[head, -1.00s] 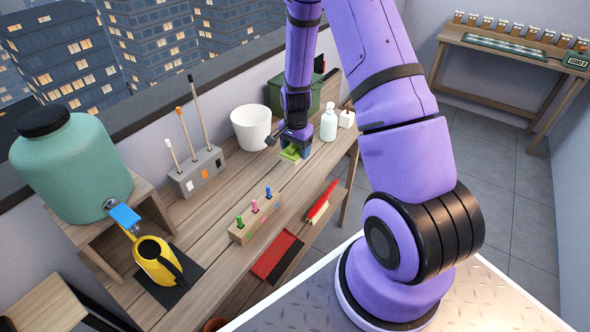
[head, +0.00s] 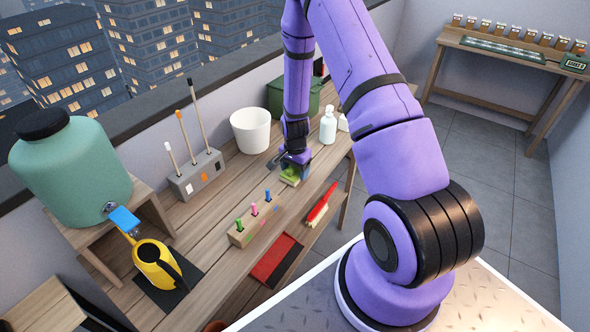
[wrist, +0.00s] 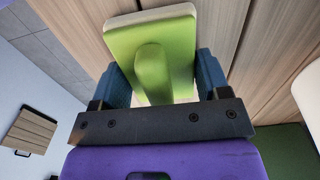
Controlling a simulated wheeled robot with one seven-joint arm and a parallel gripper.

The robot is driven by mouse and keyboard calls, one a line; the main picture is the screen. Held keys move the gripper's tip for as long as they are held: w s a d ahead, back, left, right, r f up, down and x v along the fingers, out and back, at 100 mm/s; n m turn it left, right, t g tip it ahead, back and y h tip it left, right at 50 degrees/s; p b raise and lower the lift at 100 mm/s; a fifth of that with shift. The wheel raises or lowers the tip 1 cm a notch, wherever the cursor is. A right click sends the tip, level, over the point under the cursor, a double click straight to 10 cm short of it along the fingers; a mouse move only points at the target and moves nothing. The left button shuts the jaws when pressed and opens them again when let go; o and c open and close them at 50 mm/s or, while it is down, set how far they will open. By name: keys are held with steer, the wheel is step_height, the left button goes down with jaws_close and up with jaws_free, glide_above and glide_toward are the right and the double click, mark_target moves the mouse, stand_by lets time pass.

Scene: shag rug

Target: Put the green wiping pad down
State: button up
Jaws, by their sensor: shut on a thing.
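The green wiping pad (head: 290,179) is a green block with a pale edge, held under my gripper (head: 296,163) over the wooden bench (head: 215,220). In the wrist view the pad (wrist: 180,45) shows a raised green grip, with the blue fingers of my gripper (wrist: 160,76) on either side. The gripper is shut on it. I cannot tell whether the pad touches the bench top.
A wooden block with several coloured pegs (head: 252,226) stands left of the pad. Behind are a white bucket (head: 250,130), a white bottle (head: 328,126) and a green box (head: 318,98).

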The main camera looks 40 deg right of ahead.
steer(key=shift+f, duration=0.15)
steer(key=o, duration=0.9)
step_height(320, 180, up, 13)
steer(key=shift+f, duration=0.2)
steer(key=s+a+r+n+t, duration=0.1)
steer(key=s+a+r+n, duration=0.15)
steer(key=r, duration=0.55)
steer(key=s+a+r+n+t, duration=0.1)
steer(key=s+a+r+n, duration=0.15)
steer(key=r, duration=0.55)
steer(key=s+a+r+n, duration=0.1)
steer(key=a+r, duration=0.2)
steer(key=r, duration=0.5)
steer(key=s+a+r+n+t, duration=0.1)
steer(key=s+a+r+n, duration=0.1)
steer(key=s+r, duration=0.2)
steer(key=s+a+r+n+t, duration=0.1)
steer(key=s+r+n, duration=0.2)
steer(key=s, duration=0.7)
steer(key=s+a+r+n+t, duration=0.1)
steer(key=s+a+r+n, duration=0.1)
steer(key=s+r, duration=0.3)
steer(key=shift+s+a+r+n, duration=0.15)
steer(key=shift+s+n, duration=0.1)
steer(key=shift+s, duration=0.2)
steer(key=shift+s+a+r+n, duration=0.15)
steer(key=shift+s+n, duration=0.1)
steer(key=shift+s, duration=0.2)
